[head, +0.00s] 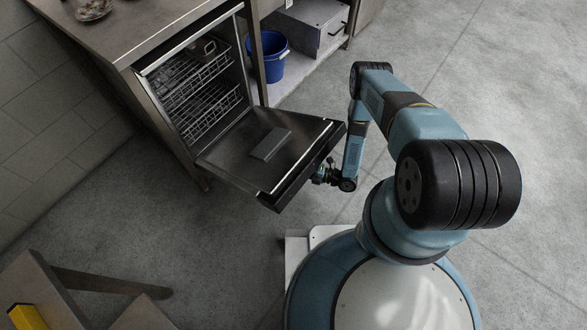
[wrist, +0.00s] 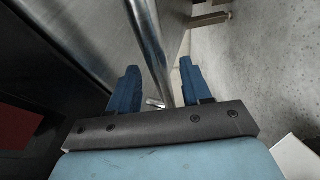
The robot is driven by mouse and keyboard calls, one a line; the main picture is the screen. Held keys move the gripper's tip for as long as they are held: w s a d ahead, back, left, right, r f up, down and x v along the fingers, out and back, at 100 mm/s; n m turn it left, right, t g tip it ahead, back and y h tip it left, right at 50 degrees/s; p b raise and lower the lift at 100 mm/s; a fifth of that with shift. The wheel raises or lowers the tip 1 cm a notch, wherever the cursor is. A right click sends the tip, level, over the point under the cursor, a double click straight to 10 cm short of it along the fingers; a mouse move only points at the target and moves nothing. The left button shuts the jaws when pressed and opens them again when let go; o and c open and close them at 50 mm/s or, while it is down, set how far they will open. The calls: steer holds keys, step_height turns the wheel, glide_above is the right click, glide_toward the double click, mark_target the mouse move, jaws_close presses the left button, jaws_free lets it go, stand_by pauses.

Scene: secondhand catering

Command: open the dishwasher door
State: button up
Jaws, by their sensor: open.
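The dishwasher (head: 160,105) stands under a counter at the left of the head view. Its door (head: 228,158) is folded down and out, close to level, and the inside is exposed. My gripper (head: 327,172) is at the outer edge of the door, partly hidden by it and small in the head view. In the wrist view, the two blue fingers of my gripper (wrist: 160,68) are apart, one on each side of a shiny metal bar (wrist: 149,42), which looks like the door handle. I cannot tell whether either finger touches the bar.
Wire racks (head: 190,85) are inside the dishwasher. A table (head: 45,285) with a yellow object (head: 27,317) is at the lower left. The floor to the right is clear.

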steer(key=v, duration=1.1)
